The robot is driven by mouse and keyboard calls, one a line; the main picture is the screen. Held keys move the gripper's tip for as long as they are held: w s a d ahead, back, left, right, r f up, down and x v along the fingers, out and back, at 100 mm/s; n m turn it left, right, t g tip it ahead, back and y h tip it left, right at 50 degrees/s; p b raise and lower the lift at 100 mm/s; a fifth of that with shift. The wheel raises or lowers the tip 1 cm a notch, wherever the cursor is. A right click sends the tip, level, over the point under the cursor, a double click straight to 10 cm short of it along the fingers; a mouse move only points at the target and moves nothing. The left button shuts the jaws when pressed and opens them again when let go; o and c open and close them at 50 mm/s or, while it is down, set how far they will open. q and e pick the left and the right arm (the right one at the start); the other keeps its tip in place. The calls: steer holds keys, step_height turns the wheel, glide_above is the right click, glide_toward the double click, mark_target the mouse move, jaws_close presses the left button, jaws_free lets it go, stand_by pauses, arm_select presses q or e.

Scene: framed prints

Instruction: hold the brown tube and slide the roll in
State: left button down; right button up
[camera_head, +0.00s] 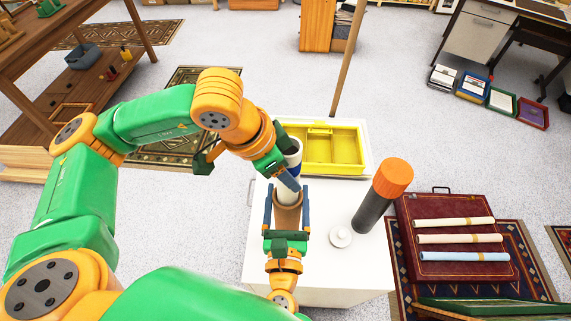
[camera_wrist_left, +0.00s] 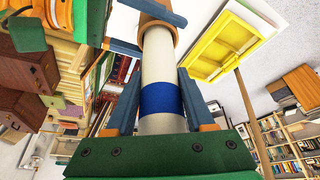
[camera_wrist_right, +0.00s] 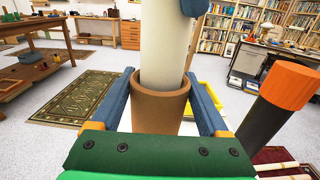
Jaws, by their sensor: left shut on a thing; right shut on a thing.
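The brown tube (camera_head: 288,217) stands upright between the fingers of my right gripper (camera_head: 287,190), which is shut on it; the right wrist view shows its open mouth (camera_wrist_right: 160,105) facing up. My left gripper (camera_head: 288,176) is shut on the white roll (camera_head: 294,160), which has a blue band (camera_wrist_left: 160,98). The roll is upright above the tube. In the right wrist view its lower end (camera_wrist_right: 165,50) passes behind the tube's front rim and appears to be inside the mouth. How deep it sits is hidden.
A white cabinet top (camera_head: 345,270) lies below, with a dark tube with an orange cap (camera_head: 393,178) and a white lid (camera_head: 341,237) on it. A yellow tray (camera_head: 345,150) is behind. A dark red case (camera_head: 460,265) with several rolls lies at right.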

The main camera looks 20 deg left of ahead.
arm_select(q)
steer(key=shift+c, duration=0.9)
jaws_free()
steer(key=v, duration=1.2)
steer(key=shift+w, duration=0.1)
